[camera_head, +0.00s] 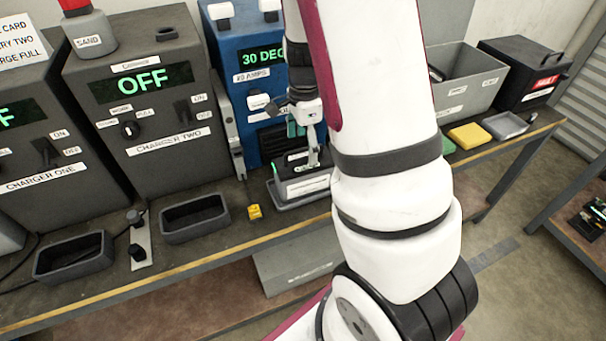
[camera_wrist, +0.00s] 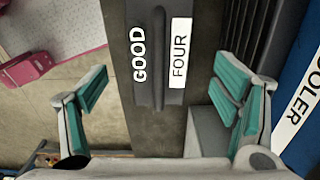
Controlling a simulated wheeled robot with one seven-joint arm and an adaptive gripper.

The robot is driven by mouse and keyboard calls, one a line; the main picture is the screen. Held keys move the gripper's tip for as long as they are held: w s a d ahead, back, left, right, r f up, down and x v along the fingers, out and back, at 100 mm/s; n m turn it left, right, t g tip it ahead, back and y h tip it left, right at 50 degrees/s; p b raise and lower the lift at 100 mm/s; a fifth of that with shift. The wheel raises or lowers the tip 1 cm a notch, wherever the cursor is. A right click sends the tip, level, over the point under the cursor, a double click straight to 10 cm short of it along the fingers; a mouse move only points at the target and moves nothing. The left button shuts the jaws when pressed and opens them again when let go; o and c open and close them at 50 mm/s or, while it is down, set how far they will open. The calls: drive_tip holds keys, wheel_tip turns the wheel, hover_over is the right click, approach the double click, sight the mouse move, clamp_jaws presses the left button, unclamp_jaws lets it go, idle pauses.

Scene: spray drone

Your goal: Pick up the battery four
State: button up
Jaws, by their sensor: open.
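Battery four (camera_wrist: 120,100) is a dark block with a raised ridge on top and white labels reading GOOD and FOUR. In the wrist view it lies between the two teal-padded fingers of my gripper (camera_wrist: 162,82). The fingers are open, with a gap visible on each side of the block. In the head view my gripper (camera_head: 306,130) hangs at the blue cooler's front, over a block in a low grey cradle (camera_head: 300,200). My arm covers part of that area, and the block's label is too small to read there.
The blue cooler (camera_head: 247,75) stands directly behind my gripper. Charger two (camera_head: 140,90) reads OFF at its left. A grey bin (camera_head: 468,85) stands right of my arm.

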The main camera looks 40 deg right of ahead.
sight(304, 161)
drive_tip(key=shift+f, duration=2.75)
drive_tip(key=c, duration=1.7)
drive_tip(key=shift+r, duration=0.1)
clamp_jaws()
